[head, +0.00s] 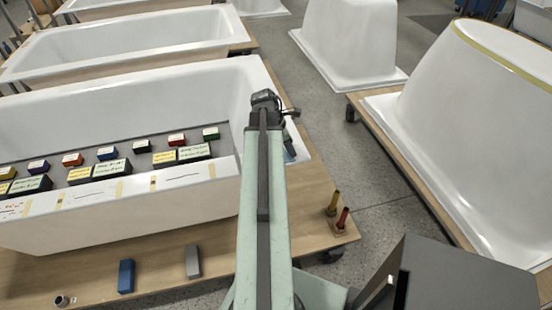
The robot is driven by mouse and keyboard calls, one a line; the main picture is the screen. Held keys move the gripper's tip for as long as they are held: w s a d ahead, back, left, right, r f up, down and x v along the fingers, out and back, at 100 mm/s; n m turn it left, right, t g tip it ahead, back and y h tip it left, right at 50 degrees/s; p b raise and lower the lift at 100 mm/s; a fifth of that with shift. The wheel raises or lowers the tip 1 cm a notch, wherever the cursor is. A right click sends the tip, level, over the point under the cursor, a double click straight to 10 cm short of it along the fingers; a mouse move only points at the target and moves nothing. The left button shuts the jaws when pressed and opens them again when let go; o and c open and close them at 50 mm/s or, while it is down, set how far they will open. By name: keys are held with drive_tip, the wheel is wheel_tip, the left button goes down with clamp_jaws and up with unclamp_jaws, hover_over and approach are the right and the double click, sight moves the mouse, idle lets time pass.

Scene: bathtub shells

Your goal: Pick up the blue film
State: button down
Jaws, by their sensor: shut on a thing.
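My arm reaches away from me, over the right end of the nearest white bathtub shell (215,110). My gripper (287,132) points down past the arm's far end and is mostly hidden behind the arm. A small pale blue patch, the blue film (290,150), shows just under it, at the right edge of the arm. My gripper is shut on it. Most of the film and the fingertips are hidden, so its full shape cannot be told.
A blue block (126,276), a grey block (193,261) and two upright handled tools (338,211) stand on the wooden platform (75,281). Upturned tub shells (470,130) stand at the right. Grey floor (365,170) lies between.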

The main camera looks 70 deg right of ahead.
drive_tip(key=shift+r, duration=0.1)
wheel_tip(320, 180, up, 19)
drive_tip(key=p, duration=1.9)
idle(0.4)
